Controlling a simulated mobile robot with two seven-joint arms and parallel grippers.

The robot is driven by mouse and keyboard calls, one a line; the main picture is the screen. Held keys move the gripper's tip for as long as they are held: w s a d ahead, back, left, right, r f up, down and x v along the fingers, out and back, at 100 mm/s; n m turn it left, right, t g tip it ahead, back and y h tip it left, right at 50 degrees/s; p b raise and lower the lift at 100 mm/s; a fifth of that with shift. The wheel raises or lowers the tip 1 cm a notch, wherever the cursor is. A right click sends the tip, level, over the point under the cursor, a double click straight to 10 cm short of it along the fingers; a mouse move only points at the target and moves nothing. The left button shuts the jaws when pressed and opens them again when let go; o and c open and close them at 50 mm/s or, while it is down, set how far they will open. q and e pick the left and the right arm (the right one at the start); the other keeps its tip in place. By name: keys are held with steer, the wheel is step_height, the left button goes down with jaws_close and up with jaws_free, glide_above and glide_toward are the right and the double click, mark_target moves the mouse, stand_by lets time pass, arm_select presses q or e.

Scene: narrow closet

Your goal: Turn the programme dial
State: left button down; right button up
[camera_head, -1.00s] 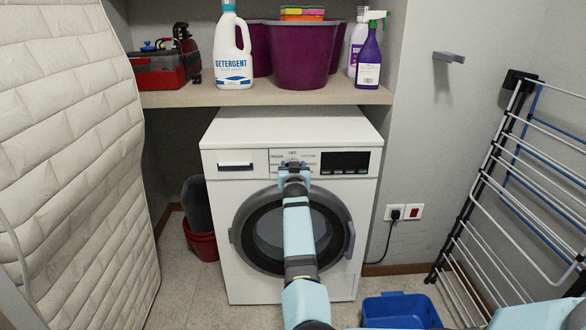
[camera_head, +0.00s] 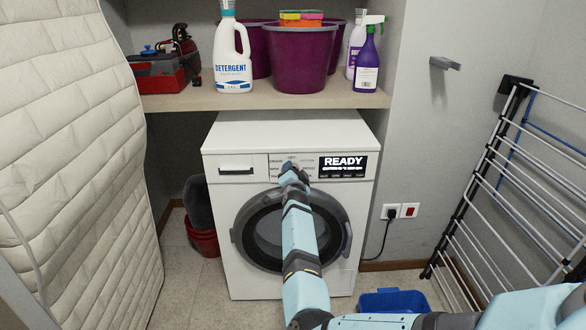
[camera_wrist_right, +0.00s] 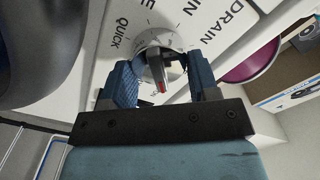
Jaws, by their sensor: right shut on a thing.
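The programme dial (camera_wrist_right: 157,45) is a round white knob with a grey grip bar and a red mark on it. It sits on the front panel of the white washing machine (camera_head: 222,262). My right gripper (camera_wrist_right: 163,72) is shut on the dial, one blue finger on each side of the grip bar. In the head view my right gripper (camera_head: 290,172) hides most of the dial. Printed words around the dial include QUICK and DRAIN. The machine's display (camera_head: 343,166) is lit and reads READY. My left gripper is not in view.
A shelf (camera_head: 185,102) above the machine holds a detergent bottle (camera_head: 233,62), purple buckets (camera_head: 300,60) and a spray bottle (camera_head: 367,65). A quilted mattress (camera_head: 75,170) stands at the left, a drying rack (camera_head: 500,200) at the right. A blue crate (camera_head: 395,297) is on the floor.

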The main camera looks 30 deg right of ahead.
steer(key=m+p, duration=0.1)
steer(key=m, duration=0.2)
steer(key=shift+m, duration=0.4)
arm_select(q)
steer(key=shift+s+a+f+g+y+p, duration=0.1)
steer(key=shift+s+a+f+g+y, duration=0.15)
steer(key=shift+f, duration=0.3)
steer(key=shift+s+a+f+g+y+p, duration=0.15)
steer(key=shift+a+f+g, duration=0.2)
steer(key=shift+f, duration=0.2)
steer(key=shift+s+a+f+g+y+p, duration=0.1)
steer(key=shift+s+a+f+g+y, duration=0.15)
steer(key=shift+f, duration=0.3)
arm_select(e)
steer(key=shift+d+f+m, duration=0.1)
steer(key=shift+m, duration=1.8)
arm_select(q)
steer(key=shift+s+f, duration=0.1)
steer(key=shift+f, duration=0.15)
arm_select(e)
steer(key=shift+m, duration=0.3)
steer(key=o, duration=0.9)
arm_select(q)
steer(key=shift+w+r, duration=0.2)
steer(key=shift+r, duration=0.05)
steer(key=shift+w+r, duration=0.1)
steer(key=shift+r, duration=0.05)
arm_select(e)
steer(key=shift+f, duration=0.1)
steer(key=shift+s, duration=0.15)
